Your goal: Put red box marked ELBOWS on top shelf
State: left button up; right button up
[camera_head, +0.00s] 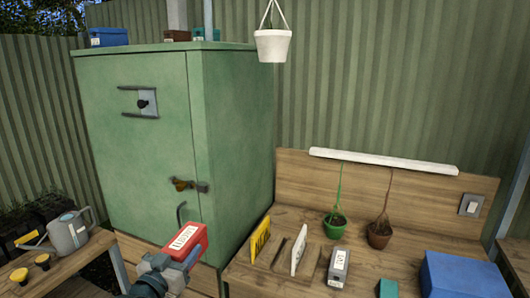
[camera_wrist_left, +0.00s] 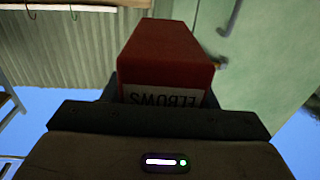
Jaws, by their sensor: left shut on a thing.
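A red box (camera_head: 186,241) with a white label is held in my left gripper (camera_head: 180,257), in front of the green cabinet's lower part in the head view. In the left wrist view the red box (camera_wrist_left: 166,58) fills the middle, and its label reads ELBOWS, upside down. My left gripper (camera_wrist_left: 160,105) is shut on it. The green cabinet (camera_head: 135,120) has its door closed, with a latch and a handle. No open top shelf can be made out; small boxes stand on the cabinet's top. My right gripper is not in view.
A blue box (camera_head: 109,37) and smaller boxes stand on the cabinet top. The wooden bench (camera_head: 240,272) at right carries potted plants, upright signs, a grey box (camera_head: 338,268) and a large blue box (camera_head: 460,275). A white pot (camera_head: 273,46) hangs above. A watering can (camera_head: 68,235) stands at left.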

pick_arm(q)
jog(key=s+f+n+y+b, duration=0.1)
jog(key=s+f+y+b, duration=0.1)
jog(key=s+f, duration=0.5)
jog(key=s+f+n+y+b, duration=0.2)
jog(key=s+f, duration=0.6)
jog(key=s, duration=0.4)
jog(key=shift+s+d+t+y+b, duration=0.2)
jog(key=shift+t+y+b, duration=0.15)
jog(key=shift+y, duration=0.35)
jog(key=shift+a, duration=0.2)
